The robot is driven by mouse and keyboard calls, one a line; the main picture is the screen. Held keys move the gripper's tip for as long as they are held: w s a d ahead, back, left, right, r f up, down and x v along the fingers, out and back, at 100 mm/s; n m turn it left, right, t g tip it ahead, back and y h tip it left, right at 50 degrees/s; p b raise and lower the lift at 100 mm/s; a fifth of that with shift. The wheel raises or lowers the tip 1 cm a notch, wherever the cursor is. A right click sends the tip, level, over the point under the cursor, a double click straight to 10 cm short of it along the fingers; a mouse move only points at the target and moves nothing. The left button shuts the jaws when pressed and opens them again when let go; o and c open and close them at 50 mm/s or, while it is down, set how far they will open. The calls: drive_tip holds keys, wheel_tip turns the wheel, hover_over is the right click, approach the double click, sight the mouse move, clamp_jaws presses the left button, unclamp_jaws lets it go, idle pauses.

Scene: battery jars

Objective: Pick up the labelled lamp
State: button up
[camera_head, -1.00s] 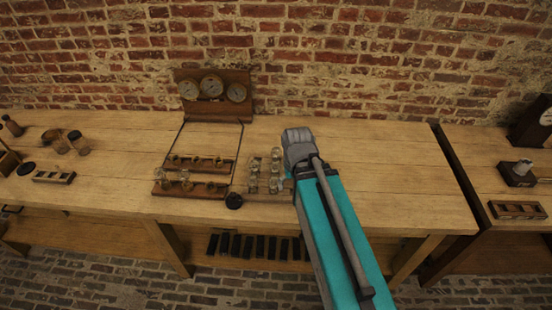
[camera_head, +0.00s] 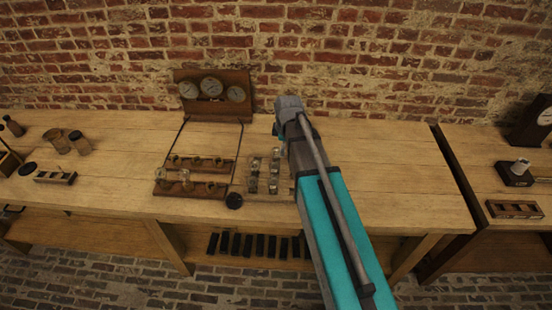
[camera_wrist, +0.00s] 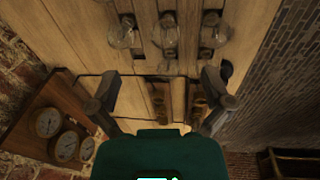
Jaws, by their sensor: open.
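Several clear glass lamps (camera_head: 254,176) stand close together in a rack on the bench, left of my arm in the head view. In the wrist view, a left lamp (camera_wrist: 124,34), a middle lamp (camera_wrist: 167,34) and a right lamp (camera_wrist: 214,34) show in a row near the top edge. I cannot make out which one bears a label. My gripper (camera_wrist: 161,78) is open, with nothing between its fingers, and the lamps lie beyond the fingertips. In the head view the fingers are mostly hidden behind my wrist.
A wooden gauge board (camera_head: 213,93) stands at the back against the brick wall; it also shows in the wrist view (camera_wrist: 55,125). A wooden rack (camera_head: 190,188) and a black round object (camera_head: 234,201) lie left of the lamps. The bench (camera_head: 385,170) is clear at right.

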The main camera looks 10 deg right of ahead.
sight(276, 149)
drive_tip(key=w+n, duration=0.5)
drive_tip(key=w, duration=0.1)
drive_tip(key=shift+w+d+r+n+t, duration=0.15)
drive_tip(key=shift+w+r+n+t, duration=0.15)
drive_tip(key=shift+w+r+n, duration=0.1)
drive_tip(key=shift+f, duration=0.1)
drive_tip(key=b+x, duration=0.7)
drive_tip(key=x, duration=0.1)
drive_tip(key=shift+f+b, duration=0.1)
drive_tip(key=shift+b, duration=0.25)
drive_tip(key=shift+f, duration=0.15)
drive_tip(key=shift+f+b, duration=0.1)
drive_tip(key=shift+b, duration=0.2)
drive_tip(key=shift+a+b+x, duration=0.15)
drive_tip(key=shift+b+x, duration=1.05)
drive_tip(key=shift+x, duration=0.05)
drive_tip(key=shift+a+b+x, duration=0.2)
drive_tip(key=shift+b+x, duration=1)
